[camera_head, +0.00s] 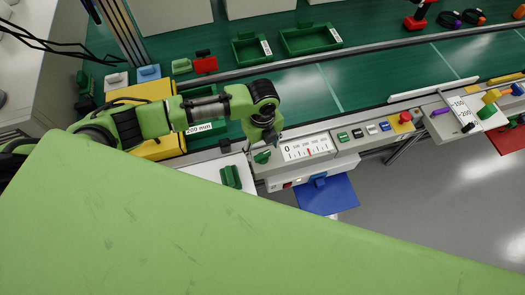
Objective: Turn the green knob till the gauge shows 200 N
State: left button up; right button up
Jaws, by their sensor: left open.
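The green knob (262,157) sits on the white panel at the left of the gauge. The gauge (306,148) is a white scale with a large 0 at its left end and a red pointer near its middle. Its smaller numbers are too small to read surely. My left gripper (266,143) is open and points down just above the knob. The fingertips partly cover the knob's surroundings, and I cannot tell whether they touch it. My right gripper is not in view.
Right of the gauge are several small switches (357,133) and a red button on a yellow base (404,119). A blue plate (325,194) juts out below the panel. A yellow box (146,97) lies under my left arm. My own green body hides the lower picture.

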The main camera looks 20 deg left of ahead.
aim_at(262, 155)
pick_arm(q)
notch_tip(262, 155, up, 8)
jog(key=shift+s, duration=0.1)
dwell(0.7)
